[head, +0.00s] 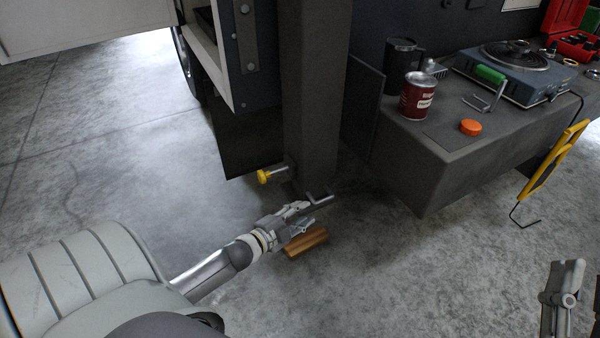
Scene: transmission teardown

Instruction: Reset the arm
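My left arm reaches in from the lower left. Its gripper (318,212) is out over the floor near the foot of a dark grey post, with its fingers apart and nothing visible between them. My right gripper (566,268) shows at the lower right edge, pointing up in the picture. Its fingers lie close together from this angle, and I cannot tell whether they are open. I see no object in it.
The post (315,90) carries a yellow knob (264,176). A brown wooden block (308,243) lies just below my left gripper. The workbench (440,160) at right holds a red can (418,98), an orange cap (470,127) and a hotplate-like device (520,85). Floor between the grippers is clear.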

